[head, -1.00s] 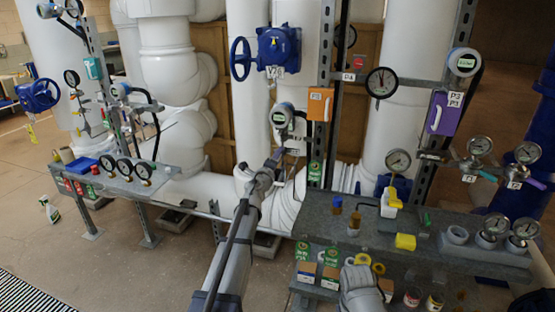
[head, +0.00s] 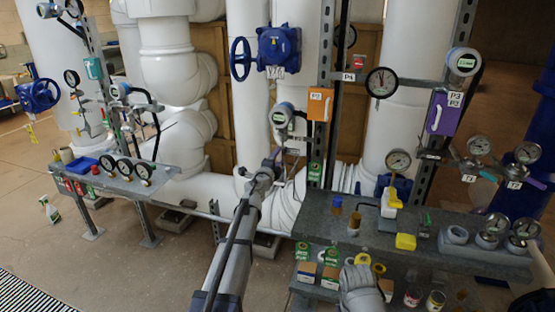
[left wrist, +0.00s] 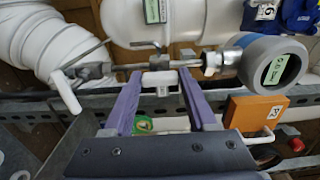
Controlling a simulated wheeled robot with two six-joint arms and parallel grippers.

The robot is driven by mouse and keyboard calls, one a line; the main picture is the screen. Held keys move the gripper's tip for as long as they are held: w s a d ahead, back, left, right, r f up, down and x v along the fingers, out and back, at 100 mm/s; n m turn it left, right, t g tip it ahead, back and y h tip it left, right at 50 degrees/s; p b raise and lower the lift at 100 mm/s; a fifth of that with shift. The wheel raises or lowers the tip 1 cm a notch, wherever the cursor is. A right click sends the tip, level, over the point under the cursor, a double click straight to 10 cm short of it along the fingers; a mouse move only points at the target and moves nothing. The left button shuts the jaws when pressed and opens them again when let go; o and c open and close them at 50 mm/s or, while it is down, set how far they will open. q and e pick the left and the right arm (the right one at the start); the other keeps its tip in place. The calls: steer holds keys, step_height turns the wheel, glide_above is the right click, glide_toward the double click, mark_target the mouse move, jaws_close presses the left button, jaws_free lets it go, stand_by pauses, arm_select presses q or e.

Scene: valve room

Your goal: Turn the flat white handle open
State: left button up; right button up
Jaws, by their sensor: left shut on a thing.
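The flat white handle (left wrist: 160,79) shows in the left wrist view, below a small metal valve on a thin horizontal pipe. My left gripper (left wrist: 162,82) has its purple fingers on both sides of it and is shut on it. In the head view my left gripper (head: 273,162) is at the pipework left of the orange box, below a round gauge (head: 283,113). The handle is too small and covered to make out there. The round gauge (left wrist: 274,68) is at the right end of the pipe in the wrist view.
An orange box (head: 320,104) hangs on the metal upright right of my left gripper. A grey shelf (head: 325,228) with bottles and a yellow block (head: 405,241) is at front right. Another white lever (left wrist: 66,92) is left of the handle. Large white pipes stand behind.

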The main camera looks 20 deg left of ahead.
arm_select(q)
steer(key=o, duration=1.4)
steer(key=shift+c, duration=0.2)
steer(key=shift+s, duration=0.1)
steer(key=s, duration=0.7)
steer(key=shift+s+a, duration=0.15)
steer(key=shift+s, duration=0.2)
